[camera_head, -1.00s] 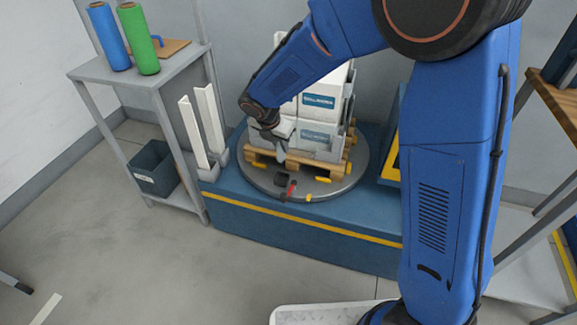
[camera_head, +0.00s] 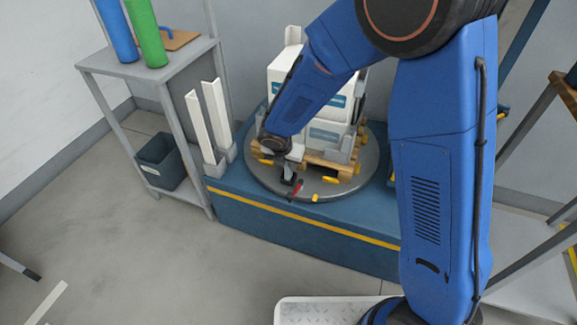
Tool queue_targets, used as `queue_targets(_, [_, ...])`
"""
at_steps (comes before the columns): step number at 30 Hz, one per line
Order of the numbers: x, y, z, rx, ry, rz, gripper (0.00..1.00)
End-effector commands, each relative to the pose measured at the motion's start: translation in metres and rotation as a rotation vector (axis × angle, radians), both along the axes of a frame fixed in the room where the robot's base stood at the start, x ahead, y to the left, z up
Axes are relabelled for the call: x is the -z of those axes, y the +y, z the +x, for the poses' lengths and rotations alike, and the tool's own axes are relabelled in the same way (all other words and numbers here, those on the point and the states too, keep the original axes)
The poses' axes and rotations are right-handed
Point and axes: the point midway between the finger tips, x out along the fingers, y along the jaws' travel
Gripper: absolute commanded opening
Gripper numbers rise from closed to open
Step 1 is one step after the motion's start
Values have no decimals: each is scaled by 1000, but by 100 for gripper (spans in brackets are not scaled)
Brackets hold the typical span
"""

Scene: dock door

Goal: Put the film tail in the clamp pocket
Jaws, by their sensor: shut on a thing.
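My gripper (camera_head: 288,163) hangs low over the front rim of the round turntable (camera_head: 262,183). It is shut on the film tail (camera_head: 289,171), a small pale grey strip hanging below the fingers. The tail's lower end is right at the top of the clamp. I cannot tell whether it is inside the pocket or just above it. My forearm and gripper hide part of the load.
White labelled boxes (camera_head: 325,133) stand on a wooden pallet (camera_head: 325,168) on the turntable. White corner posts (camera_head: 217,115) stand to the left. A shelf with blue (camera_head: 116,30) and green (camera_head: 146,33) rolls and a dark bin (camera_head: 160,160) is further left.

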Motion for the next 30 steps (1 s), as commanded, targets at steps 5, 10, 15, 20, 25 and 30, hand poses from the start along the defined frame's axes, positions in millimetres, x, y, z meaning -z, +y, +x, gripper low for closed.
queue_targets(5, [7,0,0,1,0,2,0])
queue_targets(10, [7,0,0,1,0,1,0])
queue_targets(15, [10,0,0,0,0,0,21])
queue_targets(20, [9,0,0,1,0,0,35])
queue_targets(25, [9,0,0,1,0,1,35])
queue_targets(30, [1,1,-1,2,-2,3,35])
